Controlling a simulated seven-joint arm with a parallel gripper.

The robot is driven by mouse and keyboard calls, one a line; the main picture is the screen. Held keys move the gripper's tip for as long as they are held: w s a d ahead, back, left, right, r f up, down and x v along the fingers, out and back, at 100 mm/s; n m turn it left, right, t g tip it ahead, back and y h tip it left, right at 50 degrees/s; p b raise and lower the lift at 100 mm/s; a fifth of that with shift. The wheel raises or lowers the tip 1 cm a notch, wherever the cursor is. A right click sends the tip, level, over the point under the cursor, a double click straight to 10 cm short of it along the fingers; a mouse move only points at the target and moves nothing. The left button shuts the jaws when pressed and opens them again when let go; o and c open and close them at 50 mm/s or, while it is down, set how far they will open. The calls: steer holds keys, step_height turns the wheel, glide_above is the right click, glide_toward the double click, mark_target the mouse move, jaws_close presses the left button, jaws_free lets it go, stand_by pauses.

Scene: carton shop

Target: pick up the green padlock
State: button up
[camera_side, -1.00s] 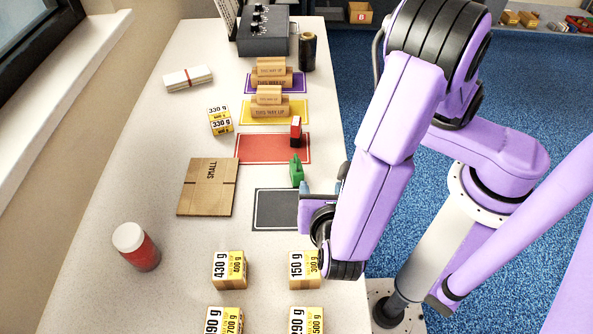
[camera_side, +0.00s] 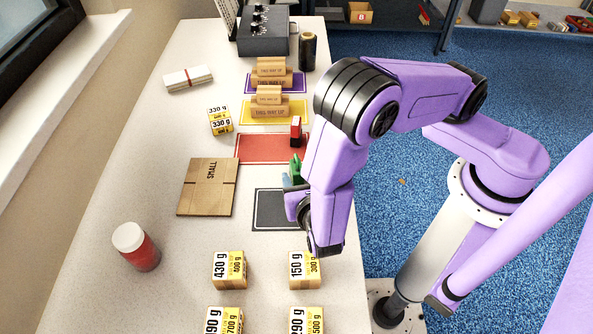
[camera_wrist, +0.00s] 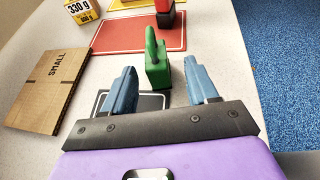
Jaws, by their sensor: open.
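The green padlock (camera_wrist: 157,66) stands upright on the table in the wrist view, just beyond my fingertips and between their lines. In the side view the padlock (camera_side: 295,165) shows only in part, with my gripper in front of it. My gripper (camera_wrist: 161,88) is open and empty, with one blue finger to the left of the padlock and one to the right. No contact between fingers and padlock is visible. In the side view my gripper (camera_side: 290,184) hangs over the far edge of the dark grey mat.
A red padlock-like block (camera_side: 296,130) stands on the red mat (camera_side: 262,149) behind the green one. A flat carton marked SMALL (camera_side: 207,187) lies to the left. Weight-marked boxes (camera_side: 229,270) stand in front, and a red jar with a white lid (camera_side: 140,253) is at front left.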

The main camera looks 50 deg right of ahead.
mark_target(296, 166)
steer(key=x, duration=0.5)
steer(key=shift+w+r, duration=0.2)
steer(key=shift+r, duration=0.15)
steer(key=shift+w+d+f, duration=0.3)
steer(key=shift+w, duration=0.2)
jaws_close()
steer(key=shift+r, duration=0.2)
